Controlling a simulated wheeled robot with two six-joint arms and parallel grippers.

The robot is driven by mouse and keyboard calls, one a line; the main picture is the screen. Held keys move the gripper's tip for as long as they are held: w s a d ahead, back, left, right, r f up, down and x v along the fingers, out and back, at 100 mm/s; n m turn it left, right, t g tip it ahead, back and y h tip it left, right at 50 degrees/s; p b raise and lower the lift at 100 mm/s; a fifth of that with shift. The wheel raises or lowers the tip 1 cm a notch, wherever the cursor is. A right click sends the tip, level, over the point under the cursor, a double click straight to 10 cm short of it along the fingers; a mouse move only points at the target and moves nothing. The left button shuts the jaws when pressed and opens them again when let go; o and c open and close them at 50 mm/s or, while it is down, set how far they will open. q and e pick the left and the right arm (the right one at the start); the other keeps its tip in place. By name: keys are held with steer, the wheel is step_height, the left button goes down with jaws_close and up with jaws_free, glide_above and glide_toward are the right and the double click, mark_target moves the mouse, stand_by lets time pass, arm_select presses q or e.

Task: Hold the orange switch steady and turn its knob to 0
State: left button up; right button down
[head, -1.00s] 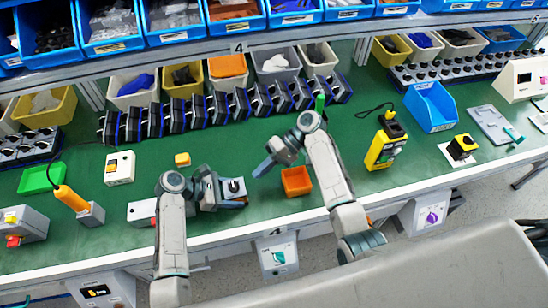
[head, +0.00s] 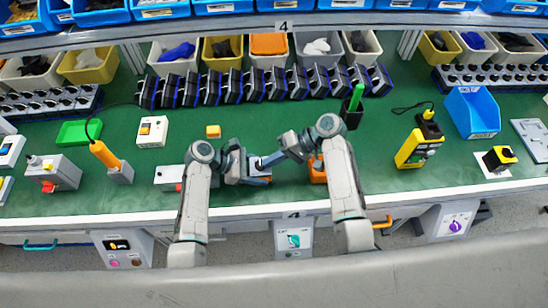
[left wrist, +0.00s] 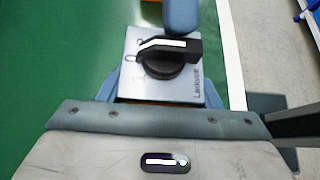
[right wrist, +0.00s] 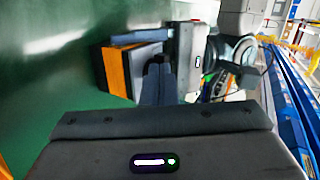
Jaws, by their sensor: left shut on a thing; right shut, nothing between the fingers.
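The orange switch (right wrist: 117,70) has an orange body and a grey front plate; it shows in the left wrist view (left wrist: 190,90) with its plate facing the camera. Its black knob (left wrist: 170,68) has a bar handle with a white line, lying nearly level in that view. Small printed marks sit at the plate's left; I cannot read them surely. My left gripper (head: 246,166) is shut on the switch body, one finger on each side. My right gripper (head: 262,162) is shut and empty, its blue-grey fingertips (left wrist: 181,18) at the handle's right part; contact is unclear.
A row of black and blue units (head: 265,86) lines the back. Green table between is clear.

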arm_select(q)
steer(key=shift+s, duration=0.1)
arm_select(e)
steer(key=shift+s+a+m+t, duration=0.25)
steer(key=shift+s+m+t, duration=0.2)
steer(key=shift+m+t, duration=0.4)
arm_select(q)
steer(key=shift+d, duration=0.1)
arm_select(e)
steer(key=shift+w, duration=0.15)
steer(key=shift+w, duration=0.7)
arm_select(q)
steer(key=shift+f, duration=0.1)
arm_select(e)
steer(key=d+f+v, duration=0.1)
steer(key=v, duration=1.2)
steer(key=shift+s+d+f, duration=0.15)
steer(key=shift+d+f, duration=0.05)
steer(key=shift+d, duration=0.2)
arm_select(q)
steer(key=o, duration=1.1)
